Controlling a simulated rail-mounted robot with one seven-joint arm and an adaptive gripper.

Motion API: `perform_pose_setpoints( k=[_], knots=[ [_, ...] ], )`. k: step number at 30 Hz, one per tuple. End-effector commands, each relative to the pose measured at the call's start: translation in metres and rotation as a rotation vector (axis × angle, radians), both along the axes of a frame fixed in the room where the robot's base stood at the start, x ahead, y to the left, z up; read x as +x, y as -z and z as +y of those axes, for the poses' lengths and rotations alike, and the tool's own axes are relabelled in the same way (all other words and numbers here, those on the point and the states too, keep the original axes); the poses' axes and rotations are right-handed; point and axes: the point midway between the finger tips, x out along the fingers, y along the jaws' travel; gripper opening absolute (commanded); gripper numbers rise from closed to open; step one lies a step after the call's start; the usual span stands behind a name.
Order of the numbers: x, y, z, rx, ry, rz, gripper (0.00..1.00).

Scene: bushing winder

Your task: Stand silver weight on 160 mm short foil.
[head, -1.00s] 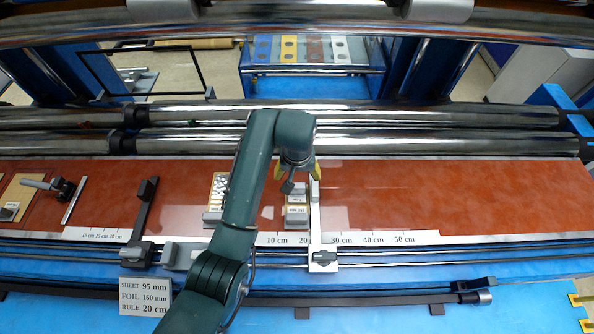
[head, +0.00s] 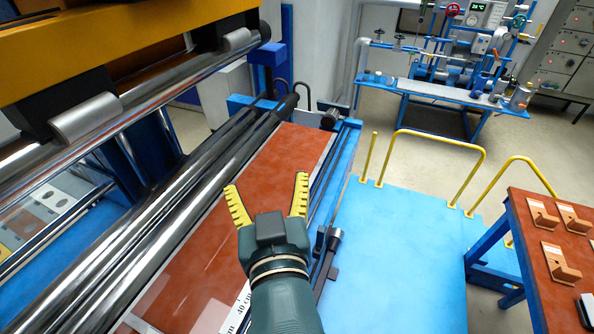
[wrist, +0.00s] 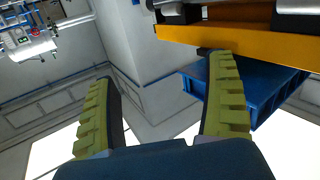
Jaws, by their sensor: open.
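My gripper (head: 267,184) is spread open over the far right part of the red-brown winder table (head: 290,150) in the head view. Its two yellow toothed fingers are apart with nothing between them. In the wrist view the open fingers (wrist: 161,74) point away from the table, toward the walls and an orange beam. Neither the silver weight nor the 160 mm short foil shows in either current view. Part of the white scale strip (head: 238,310) with a 40 cm mark shows beside my arm.
Steel rollers (head: 150,235) run along the table's left side. Rails and a blue platform (head: 400,250) lie to the right, with yellow handrails (head: 440,140). A side table (head: 545,285) at the far right carries several orange-brown blocks. The visible red-brown surface is clear.

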Motion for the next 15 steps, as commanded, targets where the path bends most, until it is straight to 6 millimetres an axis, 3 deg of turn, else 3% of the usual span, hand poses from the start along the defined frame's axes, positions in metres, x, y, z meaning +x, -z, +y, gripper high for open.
perform_pose_setpoints(
  k=[1,3,6,9,15],
  knots=[
    [-0.017,-0.03,-0.039,0.036,0.07,-0.109,0.86],
    [-0.044,-0.065,-0.078,0.07,0.142,-0.243,0.86],
    [-0.076,-0.096,-0.111,0.094,0.206,-0.373,0.86],
    [-0.091,-0.109,-0.123,0.103,0.229,-0.427,0.86],
    [-0.092,-0.11,-0.123,0.103,0.229,-0.432,0.86]
  ],
)
